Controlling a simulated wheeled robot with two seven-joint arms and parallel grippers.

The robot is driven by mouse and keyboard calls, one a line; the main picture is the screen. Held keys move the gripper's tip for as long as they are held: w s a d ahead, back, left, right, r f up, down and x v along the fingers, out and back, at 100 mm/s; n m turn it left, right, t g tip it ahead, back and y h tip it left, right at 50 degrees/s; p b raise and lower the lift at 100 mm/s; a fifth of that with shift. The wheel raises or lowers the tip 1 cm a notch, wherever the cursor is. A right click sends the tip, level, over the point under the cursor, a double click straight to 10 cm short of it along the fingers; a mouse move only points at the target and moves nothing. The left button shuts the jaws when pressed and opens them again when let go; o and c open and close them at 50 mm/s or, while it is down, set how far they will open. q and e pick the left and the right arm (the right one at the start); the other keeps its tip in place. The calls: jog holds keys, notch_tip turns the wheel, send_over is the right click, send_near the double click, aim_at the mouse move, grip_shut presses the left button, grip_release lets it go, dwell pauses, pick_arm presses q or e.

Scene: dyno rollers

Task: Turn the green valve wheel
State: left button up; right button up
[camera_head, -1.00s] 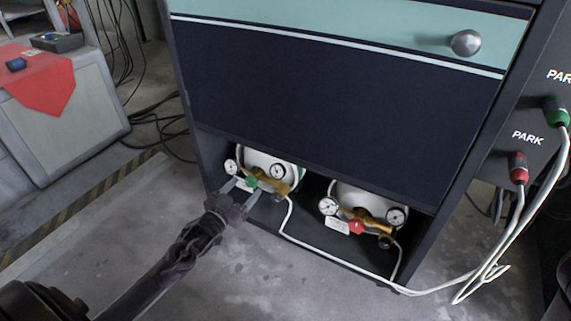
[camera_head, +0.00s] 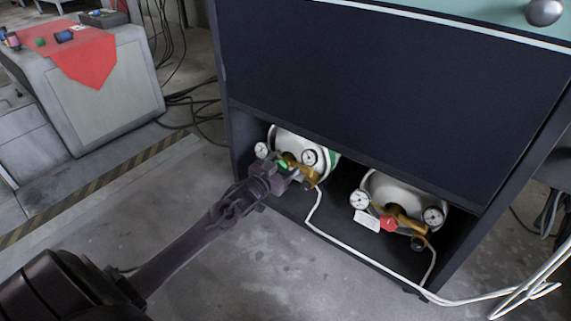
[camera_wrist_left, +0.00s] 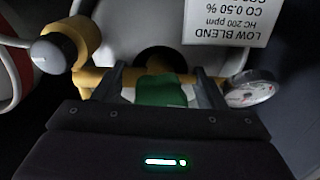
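The green valve wheel (camera_head: 283,165) sits on the brass valve of the left gas cylinder (camera_head: 292,141), low in the dark cabinet. In the left wrist view the green wheel (camera_wrist_left: 161,91) lies between the two fingers of my left gripper (camera_wrist_left: 162,88). A gap shows on each side of the wheel, so the fingers are open around it. In the head view my left gripper (camera_head: 282,177) reaches in from the lower left and partly covers the valve. My right gripper is not in view.
A second cylinder (camera_head: 385,187) with a red valve wheel (camera_head: 389,224) stands to the right. Pressure gauges (camera_head: 309,157) flank the valves. A white hose (camera_head: 345,254) runs along the cabinet's bottom edge. A grey cart with a red cloth (camera_head: 85,55) stands at the left.

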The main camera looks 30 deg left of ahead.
pick_arm(q)
jog(key=c, duration=0.9)
jog(key=shift+c, duration=0.2)
